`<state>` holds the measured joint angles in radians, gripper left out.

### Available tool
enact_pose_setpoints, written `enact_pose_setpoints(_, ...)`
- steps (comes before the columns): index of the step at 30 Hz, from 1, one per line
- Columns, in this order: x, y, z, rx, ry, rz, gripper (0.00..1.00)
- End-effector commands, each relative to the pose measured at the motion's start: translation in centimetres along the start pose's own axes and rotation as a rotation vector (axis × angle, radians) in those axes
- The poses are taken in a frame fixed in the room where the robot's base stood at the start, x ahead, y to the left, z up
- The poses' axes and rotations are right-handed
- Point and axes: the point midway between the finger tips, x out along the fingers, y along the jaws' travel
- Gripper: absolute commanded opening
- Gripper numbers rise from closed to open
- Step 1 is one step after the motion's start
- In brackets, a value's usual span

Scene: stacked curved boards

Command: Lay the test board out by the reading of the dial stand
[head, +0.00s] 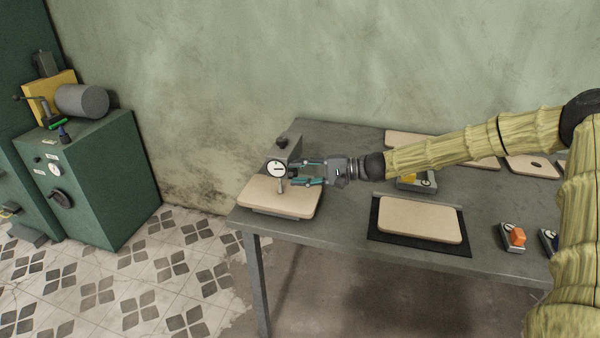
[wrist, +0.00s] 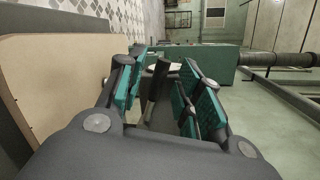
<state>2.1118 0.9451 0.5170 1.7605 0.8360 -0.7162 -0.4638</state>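The dial stand (head: 277,168), with a round white dial, stands at the left end of the table. A tan board (head: 278,193) with rounded corners lies on the stand's base under the dial; its edge also fills the left of the wrist view (wrist: 50,75). My gripper (head: 291,172) is at the dial's right side, above this board, with its teal fingers apart. In the wrist view, a dark post-like part (wrist: 155,88) shows between the fingers; I cannot tell if they touch it. The dial reading is too small to make out.
Another tan board (head: 420,219) lies on a black mat (head: 376,236) at the table's front. More boards lie along the back, partly behind my arm. A small gauge with an orange block (head: 517,236) stands at right. A green machine cabinet (head: 95,180) stands left on the floor.

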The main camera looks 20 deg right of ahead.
Motion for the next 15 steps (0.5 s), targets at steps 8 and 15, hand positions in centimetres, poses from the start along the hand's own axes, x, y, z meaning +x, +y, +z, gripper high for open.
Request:
enact_pose_setpoints(8, -0.02, 0.02, 0.01, 0.000, 0.000, 0.000, 0.00)
enact_pose_setpoints(15, -0.01, 0.02, 0.01, 0.002, -0.001, 0.000, 0.00)
